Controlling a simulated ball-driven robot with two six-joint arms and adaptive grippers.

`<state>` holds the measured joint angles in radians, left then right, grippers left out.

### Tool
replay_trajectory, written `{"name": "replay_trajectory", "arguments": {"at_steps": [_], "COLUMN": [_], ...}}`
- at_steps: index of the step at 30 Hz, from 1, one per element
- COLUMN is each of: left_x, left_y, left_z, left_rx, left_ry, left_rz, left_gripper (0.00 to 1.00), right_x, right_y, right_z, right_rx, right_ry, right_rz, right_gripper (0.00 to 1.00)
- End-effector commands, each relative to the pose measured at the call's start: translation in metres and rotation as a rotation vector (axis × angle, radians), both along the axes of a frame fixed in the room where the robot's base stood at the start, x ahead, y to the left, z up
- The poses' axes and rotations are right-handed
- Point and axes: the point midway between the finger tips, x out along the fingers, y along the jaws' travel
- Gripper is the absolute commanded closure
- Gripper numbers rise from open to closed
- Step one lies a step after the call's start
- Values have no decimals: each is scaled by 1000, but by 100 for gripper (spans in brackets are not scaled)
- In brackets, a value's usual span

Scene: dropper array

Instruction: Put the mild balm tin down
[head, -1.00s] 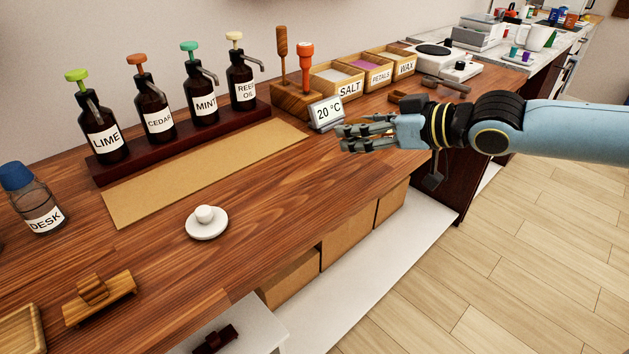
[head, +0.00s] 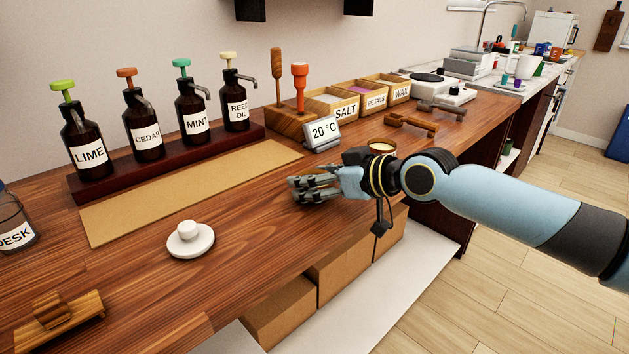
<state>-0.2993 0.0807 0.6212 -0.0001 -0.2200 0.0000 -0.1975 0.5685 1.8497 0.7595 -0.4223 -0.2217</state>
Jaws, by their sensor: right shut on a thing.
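My right gripper (head: 312,189) reaches in from the right, low over the front part of the wooden counter (head: 250,235). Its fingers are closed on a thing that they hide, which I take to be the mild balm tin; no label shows. I cannot tell whether the held thing touches the counter. A round dish with a cream top (head: 382,147) stands on the counter just behind my right wrist, partly hidden. My left gripper is not in view.
A white saucer (head: 203,246) with a small white piece on it stands left of the gripper. The counter between saucer and gripper is clear.

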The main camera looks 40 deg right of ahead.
Motion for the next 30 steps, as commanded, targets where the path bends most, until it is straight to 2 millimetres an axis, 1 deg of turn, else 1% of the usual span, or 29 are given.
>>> {"name": "replay_trajectory", "arguments": {"at_steps": [3,7,8,13,20,24,26,29,30], "left_x": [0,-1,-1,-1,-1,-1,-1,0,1], "left_y": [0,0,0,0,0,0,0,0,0], "left_z": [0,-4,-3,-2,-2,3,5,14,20], "left_rx": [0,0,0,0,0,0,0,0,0], "left_ry": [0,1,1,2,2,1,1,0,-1], "left_rz": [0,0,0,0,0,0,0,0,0], "left_gripper": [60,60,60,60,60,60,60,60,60], "right_x": [0,0,0,0,0,-2,-10,-28,-37], "right_y": [0,0,0,0,0,-1,-3,-7,-9], "right_z": [1,-3,-3,-2,-2,3,5,14,19], "right_rx": [0,0,0,0,0,-2,-5,-7,-7], "right_ry": [-1,-1,0,0,0,1,2,3,5], "right_rz": [0,0,0,0,0,-1,1,4,2], "right_gripper": [79,79,37,15,14,14,14,14,14]}}
